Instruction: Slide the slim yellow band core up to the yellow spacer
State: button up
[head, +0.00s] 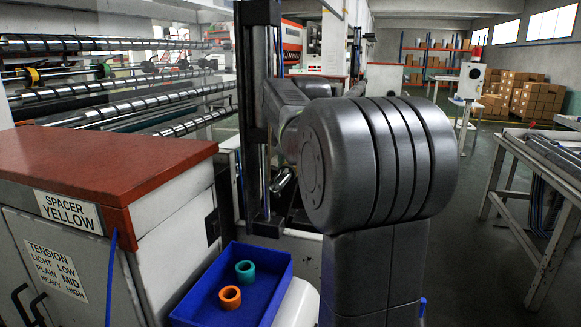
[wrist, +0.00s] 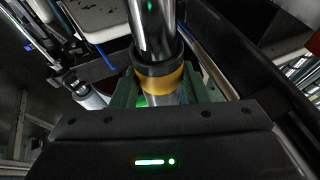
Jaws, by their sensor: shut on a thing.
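The slim yellow band core (wrist: 168,81), a dark ring with a yellow-orange band, is in the middle of the wrist view. It sits around a shiny metal shaft (wrist: 151,30), which runs up out of the top of the picture. My gripper (wrist: 167,88) is shut on the core, with a green finger on each side. In the head view my gripper and this core are hidden behind my arm. A small yellow ring (head: 32,76) sits on a thin shaft at the far left; I cannot tell whether it is the yellow spacer.
A red-topped cabinet (head: 100,160) stands at the left with a "SPACER YELLOW" label (head: 69,211). A blue bin (head: 283,270) beside it holds a teal core (head: 245,271) and an orange core (head: 230,297). Several shiny rollers (head: 150,95) lie behind. A metal table (head: 530,175) stands at the right.

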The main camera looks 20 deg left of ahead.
jog(key=shift+w, duration=0.1)
dwell(0.3)
jog(key=shift+w, duration=0.35)
jog(key=o, duration=1.3)
jog(key=shift+c, duration=0.2)
jog(key=b+v, duration=0.1)
jog(key=v, duration=1.2)
jog(key=shift+s+r, duration=0.15)
jog(key=shift+r, duration=0.2)
jog(key=shift+d+f, duration=0.1)
